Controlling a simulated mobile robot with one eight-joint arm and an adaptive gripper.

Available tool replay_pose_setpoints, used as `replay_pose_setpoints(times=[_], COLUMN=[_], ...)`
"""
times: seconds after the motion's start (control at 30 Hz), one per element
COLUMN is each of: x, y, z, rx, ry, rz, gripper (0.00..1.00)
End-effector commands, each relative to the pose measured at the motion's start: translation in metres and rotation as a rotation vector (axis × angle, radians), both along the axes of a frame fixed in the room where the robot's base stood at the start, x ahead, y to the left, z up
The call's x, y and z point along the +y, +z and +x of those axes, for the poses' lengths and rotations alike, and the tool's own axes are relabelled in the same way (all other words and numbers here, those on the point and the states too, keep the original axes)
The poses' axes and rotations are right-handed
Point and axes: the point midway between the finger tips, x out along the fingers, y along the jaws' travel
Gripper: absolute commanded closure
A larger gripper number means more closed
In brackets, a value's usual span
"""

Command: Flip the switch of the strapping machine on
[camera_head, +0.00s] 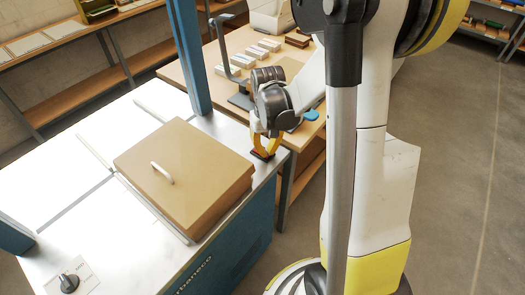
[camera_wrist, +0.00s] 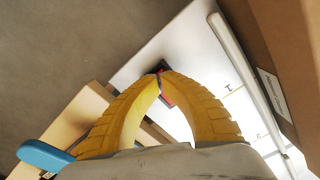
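The strapping machine (camera_head: 75,165) has a bright metal top, a blue body and a blue arch. A small black-and-red switch (camera_head: 262,155) sits at the top's right corner, near the box. In the wrist view the switch (camera_wrist: 167,98) shows behind the fingertips, partly hidden by them. My gripper (camera_head: 266,152) has yellow fingers pointing down at the switch. In the wrist view my gripper (camera_wrist: 160,74) has its fingertips together, with nothing seen between them. The tips are at or just above the switch; I cannot tell whether they touch it. The switch's position is unclear.
A closed cardboard box (camera_head: 190,175) with a pale handle lies on the machine top, close left of my gripper. The blue arch post (camera_head: 190,55) stands behind it. A dark knob (camera_head: 69,283) is at the front left. A wooden table (camera_head: 235,45) with small boxes stands behind.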

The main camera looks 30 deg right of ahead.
Motion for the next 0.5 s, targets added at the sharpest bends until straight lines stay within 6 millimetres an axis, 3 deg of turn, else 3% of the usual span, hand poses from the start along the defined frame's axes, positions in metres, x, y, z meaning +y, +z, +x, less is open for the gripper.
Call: replay_pose_setpoints(times=[0.23, 0.5], x=[0.0, 0.0], y=[0.001, 0.024], z=[0.0, 0.0], rx=[-0.001, 0.0], ry=[0.0, 0.0], rz=[0.0, 0.0], gripper=[1.0, 1.0])
